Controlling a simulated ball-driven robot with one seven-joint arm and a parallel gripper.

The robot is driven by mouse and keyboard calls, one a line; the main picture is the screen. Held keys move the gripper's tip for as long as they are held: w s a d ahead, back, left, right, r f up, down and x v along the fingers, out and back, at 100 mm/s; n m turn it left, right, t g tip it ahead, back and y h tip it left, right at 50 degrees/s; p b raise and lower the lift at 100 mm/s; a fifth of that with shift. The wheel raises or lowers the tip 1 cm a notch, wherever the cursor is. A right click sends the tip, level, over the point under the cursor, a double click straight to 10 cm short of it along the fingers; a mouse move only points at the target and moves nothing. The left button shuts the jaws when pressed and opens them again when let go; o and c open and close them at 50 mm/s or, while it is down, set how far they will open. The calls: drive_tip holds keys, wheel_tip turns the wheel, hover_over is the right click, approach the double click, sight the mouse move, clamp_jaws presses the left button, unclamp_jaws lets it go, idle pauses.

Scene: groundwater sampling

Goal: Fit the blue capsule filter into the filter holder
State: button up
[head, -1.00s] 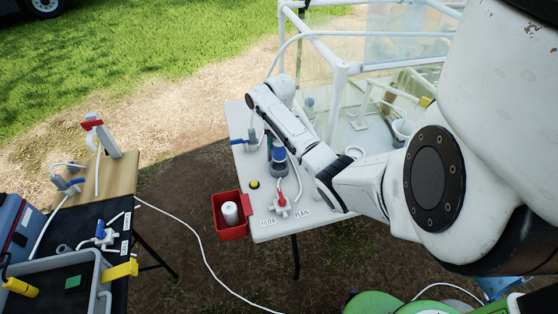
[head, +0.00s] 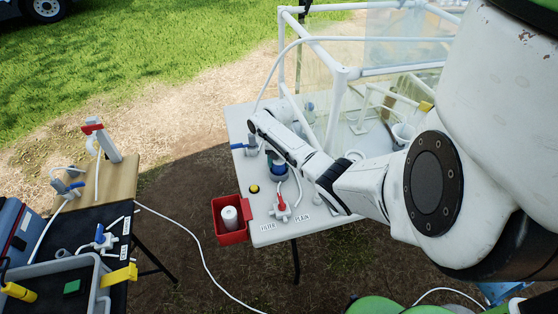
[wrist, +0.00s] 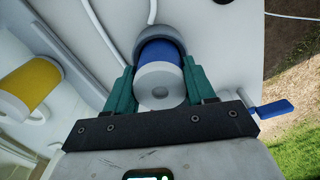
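The blue capsule filter (wrist: 158,60) with its white end cap (wrist: 160,85) sits between the two green fingers of my gripper (wrist: 160,78), which appear closed on its sides. The grey, round filter holder (wrist: 172,32) curves around the filter's far end in the wrist view. The filter seems to be at or inside the holder's rim; how deep it sits is hidden.
A red-handled valve (head: 282,205) and a yellow button (head: 254,188) are in front of the holder. A red bin (head: 230,235) with a white cylinder hangs at the table's left edge. A clear-walled frame stands behind.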

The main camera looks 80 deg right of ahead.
drive_tip(key=o, duration=0.4)
drive_tip(key=shift+r, duration=0.1)
wheel_tip(320, 180, up, 12)
drive_tip(key=w+a+f+n, duration=0.2)
drive_tip(key=w+a, duration=0.1)
drive_tip(key=a, duration=0.6)
drive_tip(key=w+a+f+n+t+y, duration=0.1)
drive_tip(key=w+a+f+n, duration=0.25)
drive_tip(key=a, duration=0.55)
drive_tip(key=w+a+f+n, duration=0.1)
drive_tip(key=w+a+n, duration=0.15)
drive_tip(key=a, duration=0.65)
drive_tip(key=s+a+f+n, duration=0.25)
drive_tip(key=s+a, duration=0.25)
drive_tip(key=a, duration=0.6)
drive_tip(key=s+a+r+n, duration=0.1)
drive_tip(key=s, duration=0.2)
drive_tip(key=s+a+r+n, duration=0.1)
drive_tip(key=s+n, duration=0.1)
drive_tip(key=s, duration=0.1)
drive_tip(key=s+a+r+n+h, duration=0.1)
drive_tip(key=s, duration=0.2)
drive_tip(key=shift+b, duration=0.35)
